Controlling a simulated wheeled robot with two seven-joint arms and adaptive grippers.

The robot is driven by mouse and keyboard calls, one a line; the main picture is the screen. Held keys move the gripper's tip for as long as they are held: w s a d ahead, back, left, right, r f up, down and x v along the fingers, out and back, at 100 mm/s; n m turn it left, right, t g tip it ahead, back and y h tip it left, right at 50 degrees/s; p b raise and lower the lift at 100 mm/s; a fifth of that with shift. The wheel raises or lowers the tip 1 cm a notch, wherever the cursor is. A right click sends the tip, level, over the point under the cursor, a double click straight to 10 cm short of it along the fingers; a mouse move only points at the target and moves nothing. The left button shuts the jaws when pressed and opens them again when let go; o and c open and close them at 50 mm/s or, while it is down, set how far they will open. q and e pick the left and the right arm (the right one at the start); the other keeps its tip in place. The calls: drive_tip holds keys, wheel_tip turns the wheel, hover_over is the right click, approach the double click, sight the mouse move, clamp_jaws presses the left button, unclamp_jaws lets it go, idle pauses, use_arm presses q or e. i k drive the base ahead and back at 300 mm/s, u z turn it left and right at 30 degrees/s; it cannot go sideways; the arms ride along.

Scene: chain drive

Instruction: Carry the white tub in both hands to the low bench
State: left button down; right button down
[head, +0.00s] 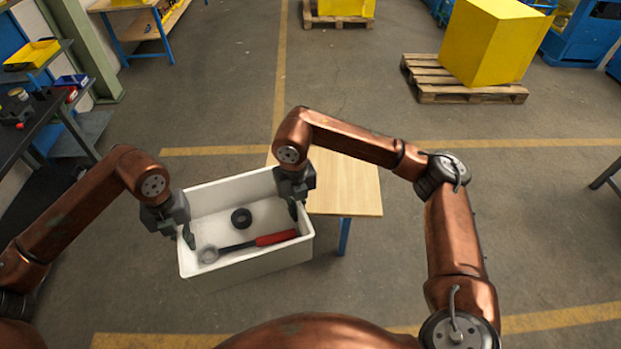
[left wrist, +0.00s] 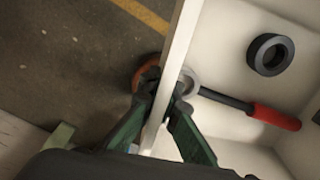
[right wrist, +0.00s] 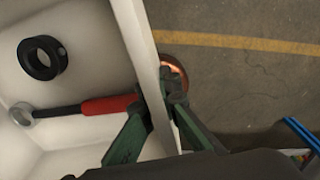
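The white tub (head: 247,266) hangs upright in front of me, between my two grippers. My left gripper (head: 188,238) is shut on its left wall, one finger on each side of the rim, as the left wrist view shows (left wrist: 166,95). My right gripper (head: 294,210) is shut on the right wall in the same way (right wrist: 163,92). Inside lie a black ring (head: 241,218) and a ratchet-like tool with a red handle (head: 276,238). The low bench (head: 350,190), with a pale wooden top and blue legs, is behind and to the right of the tub, partly hidden by it and my right arm.
A dark workbench (head: 40,125) with small parts stands at the left. A yellow box (head: 490,42) sits on a wooden pallet (head: 470,93) at the back right. Another table (head: 140,30) is at the back left. Floor around the low bench is mostly clear.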

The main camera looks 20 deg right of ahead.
sight(321, 177)
drive_tip(key=z, duration=0.8)
drive_tip(key=i, duration=1)
